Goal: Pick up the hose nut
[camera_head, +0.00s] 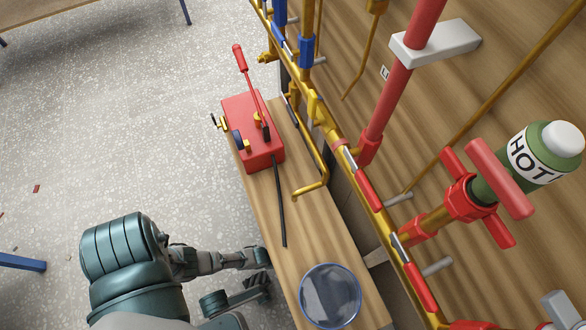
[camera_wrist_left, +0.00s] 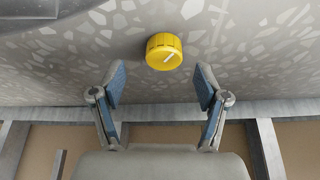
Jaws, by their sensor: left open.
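A yellow round nut (camera_wrist_left: 164,51) with a ribbed side and a pale mark on its face shows in the left wrist view, against a grey speckled surface. I take it to be the hose nut; I cannot make it out in the head view. My left gripper (camera_wrist_left: 160,85) is open and empty, its two blue-padded fingers spread. The nut lies ahead of the fingertips, roughly centred between them and apart from both. In the head view my left gripper (camera_head: 262,272) is beside the wooden bench's left edge. My right gripper is not in view.
The wooden bench (camera_head: 305,230) carries a red pump box (camera_head: 252,130) with a lever and black hose, and a clear round container (camera_head: 330,294). Yellow and red pipes (camera_head: 368,188) run along its right side. Speckled floor (camera_head: 130,120) is open at left.

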